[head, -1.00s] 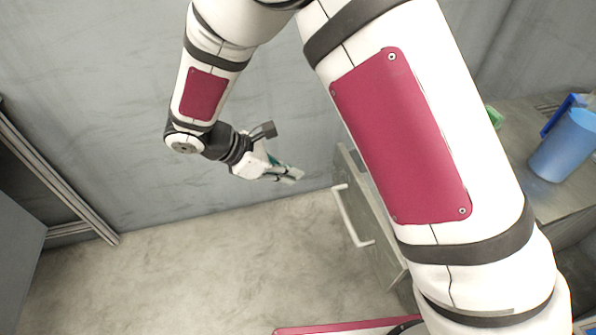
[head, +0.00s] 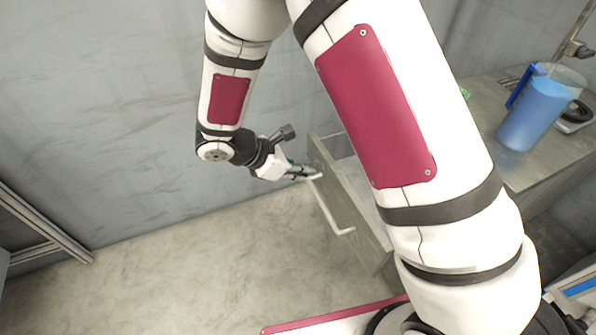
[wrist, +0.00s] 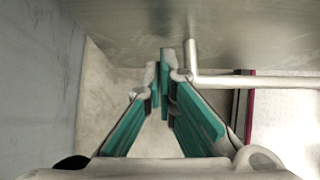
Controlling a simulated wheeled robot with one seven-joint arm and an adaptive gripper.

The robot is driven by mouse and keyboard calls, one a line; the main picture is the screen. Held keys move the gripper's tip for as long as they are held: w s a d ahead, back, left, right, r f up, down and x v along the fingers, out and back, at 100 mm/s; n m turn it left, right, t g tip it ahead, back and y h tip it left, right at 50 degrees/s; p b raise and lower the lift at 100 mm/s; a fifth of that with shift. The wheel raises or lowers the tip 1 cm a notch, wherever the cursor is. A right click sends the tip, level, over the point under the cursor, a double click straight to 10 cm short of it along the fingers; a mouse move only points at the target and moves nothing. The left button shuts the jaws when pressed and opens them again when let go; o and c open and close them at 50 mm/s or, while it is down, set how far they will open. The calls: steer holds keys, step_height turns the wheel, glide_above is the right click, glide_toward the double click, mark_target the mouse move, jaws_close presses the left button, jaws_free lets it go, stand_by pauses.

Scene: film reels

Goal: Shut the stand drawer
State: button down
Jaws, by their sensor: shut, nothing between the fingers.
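The stand drawer (head: 352,205) is pulled out from the stand (head: 545,185), its grey front facing left with a white bar handle (head: 330,208). My gripper (head: 312,173) is at the far end of the drawer front, by the handle's far end. In the wrist view, my gripper (wrist: 162,75) has its green-padded fingers together with nothing between them. The drawer front (wrist: 200,25) fills the top there, and the handle (wrist: 260,81) runs right from beside the fingertips. I cannot tell whether the fingertips touch the drawer front.
A blue pitcher (head: 530,115) stands on the stand top, with a dark round item (head: 574,115) beside it. A grey wall (head: 110,120) is close behind my gripper. The floor (head: 200,285) left of the drawer is clear. A metal frame (head: 45,235) is at the left.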

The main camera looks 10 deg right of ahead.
steer(key=w+d, duration=0.1)
steer(key=d, duration=0.8)
steer(key=w+d+b, duration=0.1)
steer(key=w+d, duration=0.1)
steer(key=d, duration=0.7)
steer(key=w+d, duration=0.2)
steer(key=d, duration=0.7)
steer(key=shift+w+d+b, duration=0.25)
steer(key=shift+d+b, duration=0.1)
steer(key=shift+d, duration=0.1)
steer(key=shift+r, duration=0.1)
steer(key=a, duration=0.4)
steer(key=shift+s+a+p, duration=0.25)
steer(key=shift+s+p, duration=0.05)
steer(key=p+v, duration=0.2)
steer(key=v, duration=0.8)
steer(key=shift+p, duration=0.3)
steer(key=shift+s, duration=0.1)
